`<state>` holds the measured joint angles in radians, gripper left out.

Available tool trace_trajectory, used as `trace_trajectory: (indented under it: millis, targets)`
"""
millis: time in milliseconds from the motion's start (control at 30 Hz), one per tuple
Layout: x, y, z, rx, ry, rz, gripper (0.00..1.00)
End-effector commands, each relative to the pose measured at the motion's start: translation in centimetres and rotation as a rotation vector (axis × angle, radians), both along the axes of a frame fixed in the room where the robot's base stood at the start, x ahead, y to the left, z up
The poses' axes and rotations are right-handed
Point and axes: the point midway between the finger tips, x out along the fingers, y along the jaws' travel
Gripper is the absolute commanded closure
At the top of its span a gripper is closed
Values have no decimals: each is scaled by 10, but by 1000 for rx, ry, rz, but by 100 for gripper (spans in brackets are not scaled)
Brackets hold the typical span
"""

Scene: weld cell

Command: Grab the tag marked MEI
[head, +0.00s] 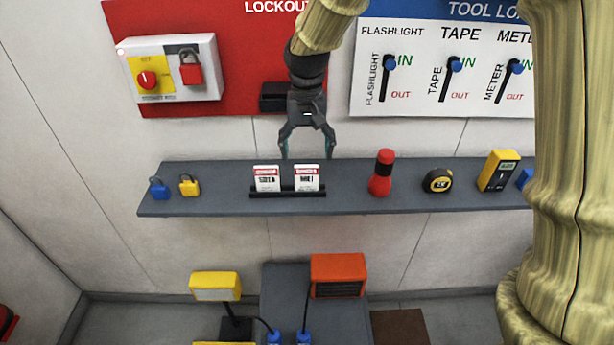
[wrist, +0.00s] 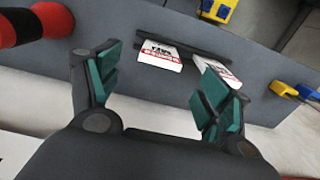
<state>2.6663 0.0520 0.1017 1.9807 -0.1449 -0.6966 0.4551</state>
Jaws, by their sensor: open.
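Two white tags with red headers stand in a black holder (head: 288,194) on the grey shelf. The right one in the head view, the MEI tag (head: 306,180), reads MEI. The left tag (head: 267,181) has a different name that is hard to read. My gripper (head: 307,154) is open and empty, pointing down just above and behind the MEI tag, apart from it. In the wrist view, the MEI tag (wrist: 160,56) is beyond the gap between my fingers (wrist: 158,82). The other tag (wrist: 212,76) is partly hidden behind the right finger.
On the shelf (head: 225,185) are a blue padlock (head: 159,188), a yellow padlock (head: 189,185), a red flashlight (head: 381,174), a tape measure (head: 438,181) and a yellow meter (head: 498,171). The lockout board (head: 245,60) and tool board (head: 440,85) are on the wall behind.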

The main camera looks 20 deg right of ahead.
Motion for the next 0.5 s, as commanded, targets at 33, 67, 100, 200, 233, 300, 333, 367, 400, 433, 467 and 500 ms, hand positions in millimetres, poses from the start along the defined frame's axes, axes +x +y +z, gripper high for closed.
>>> trace_trajectory:
  millis: [33,67,100,200,233,300,333,367,400,433,467,500]
  targets:
    - [0,0,-5,0,2,1,21]
    - [0,0,-7,-1,1,1,21]
    - [0,0,-9,0,1,1,21]
    - [-1,0,-12,0,0,0,21]
    - [-1,-1,-13,0,1,0,21]
    - [-1,-1,-18,0,2,-1,21]
    - [-1,-1,-21,0,2,-1,21]
    - [-1,-1,-24,0,3,-1,21]
    - [-2,-2,-29,0,4,-2,21]
    - [-2,-2,-33,0,4,-2,21]
    - [-2,-2,-37,0,3,-3,21]
    - [-2,-2,-42,0,4,-3,21]
